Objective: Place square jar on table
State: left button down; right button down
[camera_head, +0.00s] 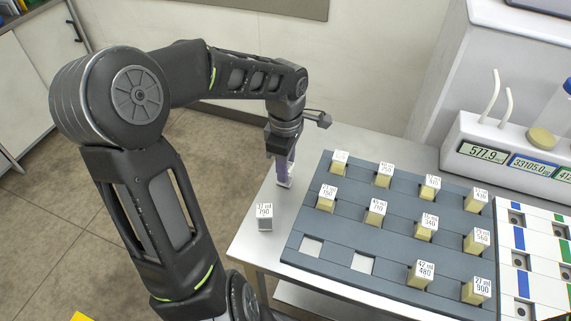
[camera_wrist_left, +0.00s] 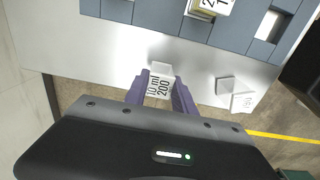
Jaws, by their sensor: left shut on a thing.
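My left gripper (camera_head: 283,172) points down over the left part of the white table (camera_head: 262,248). It is shut on a small square jar (camera_head: 284,183) with a white label. In the left wrist view this jar (camera_wrist_left: 161,86) sits between the purple fingers (camera_wrist_left: 160,95), and its label reads 10 ml 200. I cannot tell whether its base touches the table. A second square jar (camera_head: 265,220), labelled 37 ml 790, stands on the table nearer the front edge, apart from the gripper. It also shows in the left wrist view (camera_wrist_left: 228,86). My right gripper is out of view.
A grey slotted rack (camera_head: 318,254) with several labelled yellowish jars fills the middle of the table; two front-left slots show empty. A white panel (camera_head: 540,283) with coloured marks lies to its right. A machine with displays (camera_head: 485,152) stands behind.

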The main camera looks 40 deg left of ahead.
pick_arm(q)
jog(key=shift+f, duration=0.1)
jog(key=c, duration=1)
grip_release()
jog(key=shift+c, duration=0.2)
notch_tip(320, 180, up, 12)
jog(key=shift+b, duration=0.45)
